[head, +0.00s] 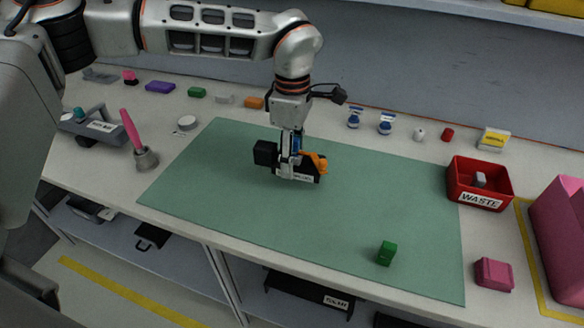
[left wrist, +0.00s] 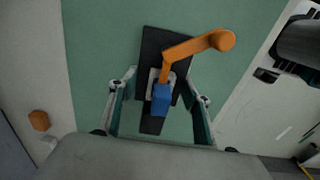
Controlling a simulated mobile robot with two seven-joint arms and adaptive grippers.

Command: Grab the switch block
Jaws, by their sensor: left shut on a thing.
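The switch block appears to be the black block (head: 306,172) with an orange lever, a blue part and a pale label on its front side. It is over the green mat, and I cannot tell whether it touches the mat. My left gripper (head: 288,160) comes down onto it from above and is shut on it. In the left wrist view the block (left wrist: 152,48) lies between the fingers (left wrist: 160,85), with the orange lever reaching up and right and the blue part near the middle. The fingers hide part of it in the head view. My right gripper is not in view.
The green mat (head: 220,200) is mostly clear, with a green cube (head: 386,253) near its front edge. A red WASTE bin (head: 460,190) with a grey piece inside and a pink block (head: 494,274) stand to the right. Several small items line the back.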

